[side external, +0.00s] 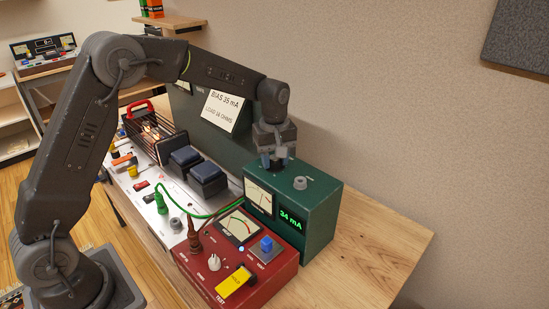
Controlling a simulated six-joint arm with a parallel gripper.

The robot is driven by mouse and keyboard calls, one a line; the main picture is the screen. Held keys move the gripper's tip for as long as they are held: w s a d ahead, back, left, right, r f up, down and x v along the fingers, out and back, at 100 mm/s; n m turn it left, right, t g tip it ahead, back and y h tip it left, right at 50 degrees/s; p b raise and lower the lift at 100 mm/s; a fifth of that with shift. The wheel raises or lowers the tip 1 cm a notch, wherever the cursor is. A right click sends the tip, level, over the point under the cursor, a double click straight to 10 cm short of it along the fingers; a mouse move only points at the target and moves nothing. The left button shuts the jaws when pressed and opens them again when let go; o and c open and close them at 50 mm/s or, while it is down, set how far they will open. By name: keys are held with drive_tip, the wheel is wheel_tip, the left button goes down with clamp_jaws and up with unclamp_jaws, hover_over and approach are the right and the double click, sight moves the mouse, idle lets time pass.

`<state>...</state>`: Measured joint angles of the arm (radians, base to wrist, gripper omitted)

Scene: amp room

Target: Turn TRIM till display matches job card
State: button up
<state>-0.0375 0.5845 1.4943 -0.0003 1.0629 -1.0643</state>
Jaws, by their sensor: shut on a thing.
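The green meter box (321,221) stands at the bench's right end. Its lit display (291,219) reads 34 mA. The job card (222,110) behind the bench reads BIAS 35 mA and LOAD 16 OHMS. My gripper (276,164) points down at the green box's top, toward the back left, and is shut on what appears to be the TRIM knob. The fingers hide that knob, and I cannot read its label. A second grey knob (300,183) on the same top stands free, to the right of my gripper.
A green cable (203,216) runs from the white amp chassis (150,212) toward the green box. Bare bench (375,255) lies to the right.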

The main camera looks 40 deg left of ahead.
drive_tip(key=shift+m, duration=1)
drive_tip(key=o, duration=0.9)
drive_tip(key=shift+o, duration=0.2)
wheel_tip(320, 180, up, 14)
